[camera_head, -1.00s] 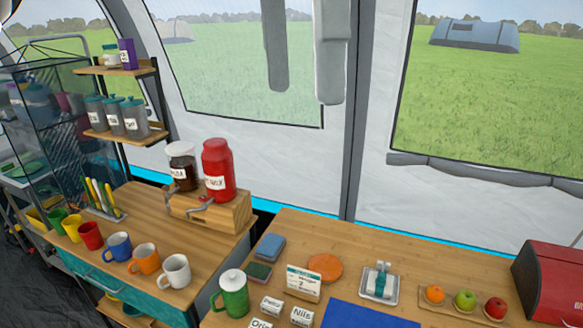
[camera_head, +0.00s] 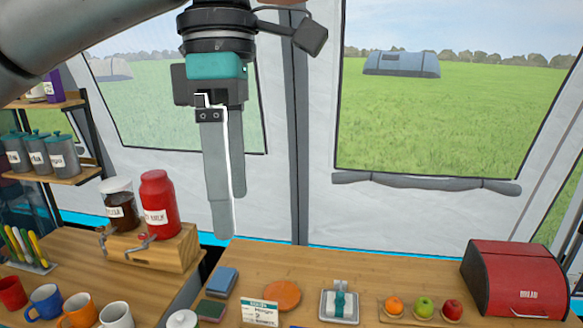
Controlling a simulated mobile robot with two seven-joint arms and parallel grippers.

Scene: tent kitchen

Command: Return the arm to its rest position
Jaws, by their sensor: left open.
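My left arm (camera_head: 80,32) comes in from the upper left in the head view. Its wrist and left gripper (camera_head: 229,212) hang upright, fingers pointing down, in front of the tent wall. The gripper is open, with nothing between its fingers. From this angle its two grey fingers partly overlap. In the picture the fingertips end just above the back edge of the wooden table; they touch nothing that I can see. My right gripper is out of view.
A red jar (camera_head: 159,205) and a brown-filled jar (camera_head: 118,206) stand on a wooden dispenser (camera_head: 160,248), left of the gripper. The right table holds an orange disc (camera_head: 282,295), a tray with fruit (camera_head: 432,318) and a red bread box (camera_head: 515,280). Mugs (camera_head: 78,310) stand at lower left.

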